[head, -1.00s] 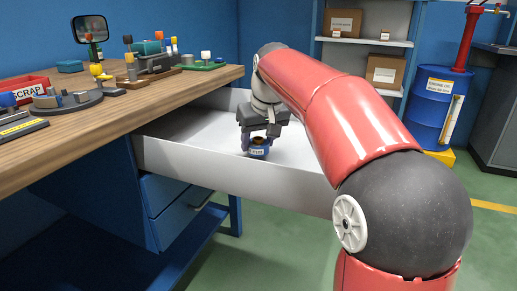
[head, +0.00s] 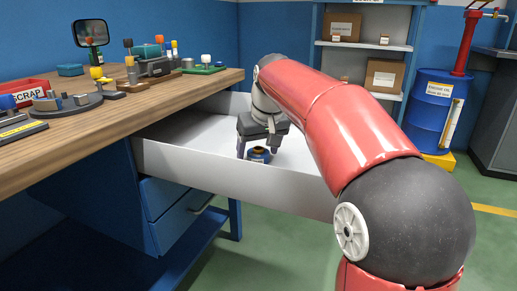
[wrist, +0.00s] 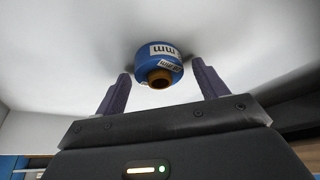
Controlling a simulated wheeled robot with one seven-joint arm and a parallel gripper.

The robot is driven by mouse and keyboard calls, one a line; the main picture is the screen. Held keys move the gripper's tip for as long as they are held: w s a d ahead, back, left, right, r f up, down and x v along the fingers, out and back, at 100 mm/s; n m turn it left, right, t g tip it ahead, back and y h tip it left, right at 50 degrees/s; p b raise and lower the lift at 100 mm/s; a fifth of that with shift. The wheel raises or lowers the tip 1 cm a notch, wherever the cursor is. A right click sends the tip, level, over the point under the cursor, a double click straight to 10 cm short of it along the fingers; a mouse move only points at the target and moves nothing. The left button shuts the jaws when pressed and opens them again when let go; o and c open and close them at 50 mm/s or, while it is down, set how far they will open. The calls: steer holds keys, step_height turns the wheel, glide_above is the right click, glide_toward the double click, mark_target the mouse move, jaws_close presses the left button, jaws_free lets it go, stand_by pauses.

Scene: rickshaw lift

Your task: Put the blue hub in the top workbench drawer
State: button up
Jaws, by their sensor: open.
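The blue hub (head: 258,155) sits inside the open top drawer (head: 230,178) of the workbench, its lower part hidden behind the drawer's front wall in the head view. In the wrist view the hub (wrist: 158,66) shows a blue body with white labels and a brass-coloured bore, resting on the white drawer floor. My gripper (head: 258,152) is in the drawer above and around the hub. In the wrist view its two fingers (wrist: 160,92) are spread wide, with clear gaps to the hub on both sides.
The wooden workbench top (head: 120,105) at left carries a red scrap bin (head: 25,92), a mirror (head: 90,32) and several fixtures. A closed lower drawer (head: 185,220) is below. Shelves with boxes (head: 385,75) and a blue drum (head: 430,110) stand behind.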

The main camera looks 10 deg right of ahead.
steer(key=p+v, duration=0.2)
steer(key=v, duration=1)
steer(key=shift+p, duration=0.35)
steer(key=shift+w, duration=0.1)
